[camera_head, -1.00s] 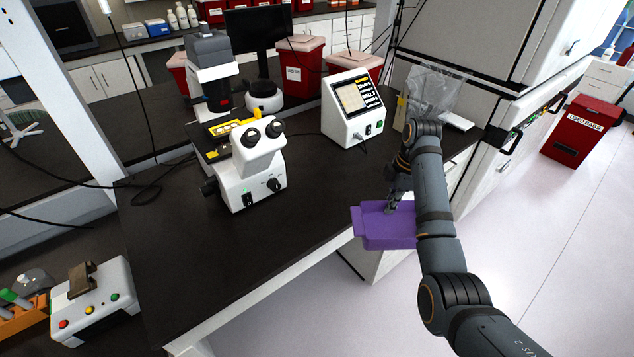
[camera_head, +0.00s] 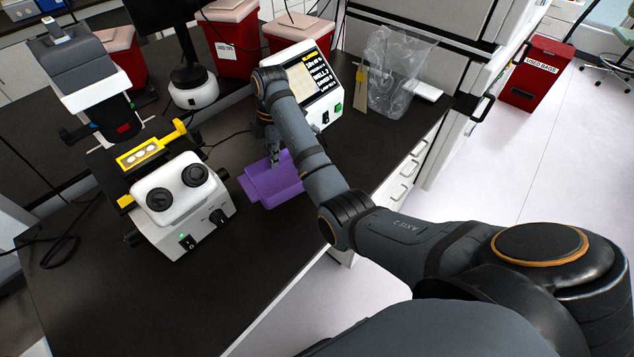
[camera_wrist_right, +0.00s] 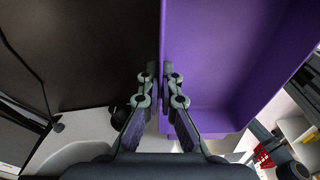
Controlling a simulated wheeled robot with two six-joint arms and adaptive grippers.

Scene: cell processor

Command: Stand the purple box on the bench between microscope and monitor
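The purple box (camera_head: 262,187) is an open-topped bin at the bench, between the microscope and the monitor in the head view. My right gripper (camera_head: 276,160) is at the box's far wall. In the wrist view the fingers (camera_wrist_right: 162,75) are closed on the wall of the purple box (camera_wrist_right: 215,60), one finger on each side. Whether the box's base touches the bench cannot be told. The white microscope (camera_head: 180,205) stands to the left, close to the box. The white monitor (camera_head: 305,85) stands behind my right forearm and is partly hidden. My left gripper is not in view.
The black bench top (camera_head: 130,290) is clear in front of the microscope. A clear plastic bag (camera_head: 392,75) stands right of the monitor. Red waste bins (camera_head: 232,40) stand behind. A dark cable runs between microscope and monitor.

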